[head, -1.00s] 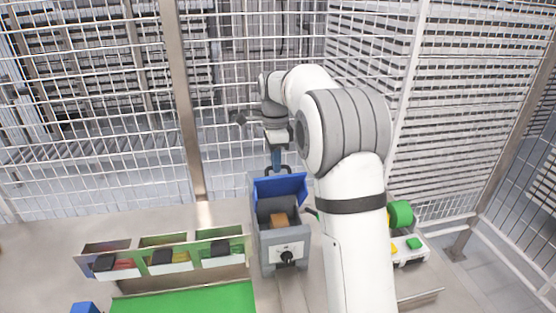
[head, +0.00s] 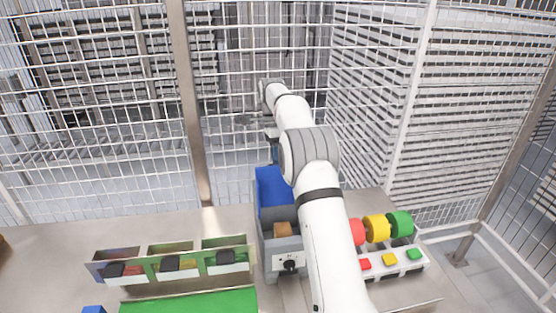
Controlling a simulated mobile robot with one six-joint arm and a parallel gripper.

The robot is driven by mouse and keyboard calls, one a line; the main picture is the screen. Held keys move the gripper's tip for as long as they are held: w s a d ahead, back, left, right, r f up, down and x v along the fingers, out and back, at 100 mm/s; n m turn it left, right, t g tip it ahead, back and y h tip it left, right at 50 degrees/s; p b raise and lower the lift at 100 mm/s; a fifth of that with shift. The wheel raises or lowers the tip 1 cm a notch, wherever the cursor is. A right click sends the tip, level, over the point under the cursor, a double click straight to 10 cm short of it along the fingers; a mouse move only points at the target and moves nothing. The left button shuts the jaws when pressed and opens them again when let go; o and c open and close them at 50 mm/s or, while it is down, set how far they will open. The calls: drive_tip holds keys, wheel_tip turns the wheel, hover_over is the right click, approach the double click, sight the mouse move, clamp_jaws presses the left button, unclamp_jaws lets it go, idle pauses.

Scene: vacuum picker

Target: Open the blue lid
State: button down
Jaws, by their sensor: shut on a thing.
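The blue lid (head: 270,190) stands raised at the back of a grey box (head: 284,246), its inner face toward me. Its right edge is partly hidden by my arm. The box is open and a brown block (head: 283,229) shows inside. My gripper (head: 273,155) is at the top edge of the lid, shut on it. The fingertips are small and partly hidden, so the exact grip is hard to see.
Several small bins (head: 170,263) stand to the left, behind a green surface (head: 190,301). Red, yellow and green round pieces (head: 377,229) and a button panel (head: 390,262) are on the right. A mesh fence (head: 100,130) stands behind the table.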

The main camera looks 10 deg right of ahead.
drive_tip(key=shift+d+f, duration=0.15)
drive_tip(key=shift+f, duration=0.35)
drive_tip(key=c, duration=1.9)
unclamp_jaws()
drive_tip(key=o, duration=0.3)
drive_tip(key=shift+w+d, duration=0.1)
drive_tip(key=shift+w, duration=0.1)
drive_tip(key=shift+o, duration=0.6)
drive_tip(key=shift+s+r, duration=0.15)
drive_tip(key=shift+r, duration=0.1)
